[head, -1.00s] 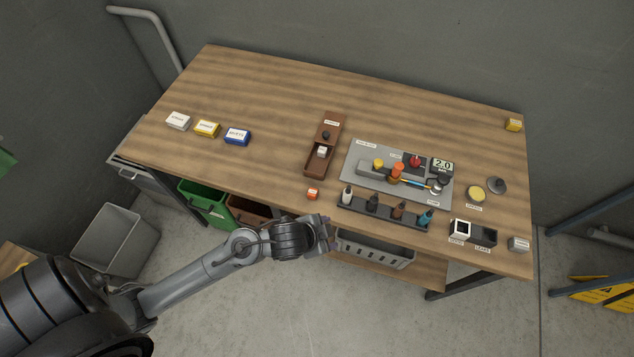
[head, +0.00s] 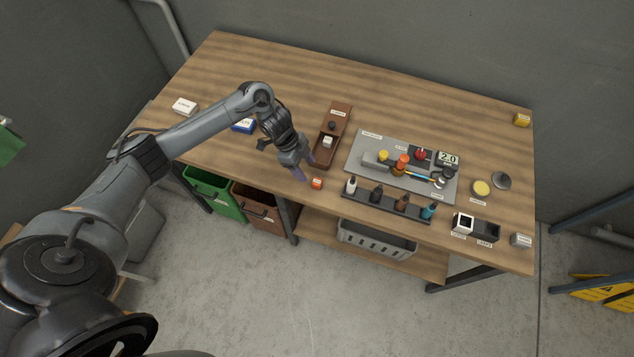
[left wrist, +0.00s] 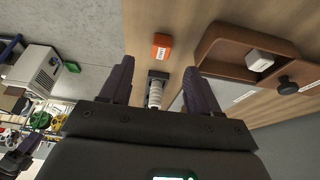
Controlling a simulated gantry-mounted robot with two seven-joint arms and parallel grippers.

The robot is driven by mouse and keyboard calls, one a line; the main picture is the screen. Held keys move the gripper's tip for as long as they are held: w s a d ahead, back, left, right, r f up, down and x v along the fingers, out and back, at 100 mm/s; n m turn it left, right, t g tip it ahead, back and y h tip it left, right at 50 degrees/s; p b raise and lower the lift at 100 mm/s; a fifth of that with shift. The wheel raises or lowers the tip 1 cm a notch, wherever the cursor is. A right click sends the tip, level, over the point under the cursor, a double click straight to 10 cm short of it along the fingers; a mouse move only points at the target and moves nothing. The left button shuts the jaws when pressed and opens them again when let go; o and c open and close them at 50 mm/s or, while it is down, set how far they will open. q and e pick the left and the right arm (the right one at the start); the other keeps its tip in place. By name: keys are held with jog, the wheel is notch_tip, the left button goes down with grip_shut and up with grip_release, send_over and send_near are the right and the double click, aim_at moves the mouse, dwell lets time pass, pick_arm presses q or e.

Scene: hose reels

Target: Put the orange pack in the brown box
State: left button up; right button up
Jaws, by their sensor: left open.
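The small orange pack (head: 316,183) lies on the table near its front edge; it also shows in the left wrist view (left wrist: 162,47). The brown box (head: 318,162) sits just behind it, with its lid part slid back and a white pack (head: 328,142) in its open compartment. The box also shows in the left wrist view (left wrist: 207,48). My left gripper (head: 306,174) is open and empty, above the table just left of the orange pack. In the wrist view the pack appears beyond the gap between the fingers, apart from them.
A grey tray (head: 354,167) with tools lies right of the box, and a rack of small bottles (head: 388,206) stands in front of it. A blue pack (head: 242,126) and a white pack (head: 184,107) are at left, partly near my arm.

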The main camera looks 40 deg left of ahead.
aim_at(316, 181)
pick_arm(q)
jog(key=shift+w+x, duration=0.2)
jog(key=shift+x, duration=3.75)
jog(key=shift+d+r, duration=0.1)
jog(key=shift+d, duration=0.05)
jog(key=shift+c, duration=0.2)
grip_shut()
jog(key=shift+r, duration=0.15)
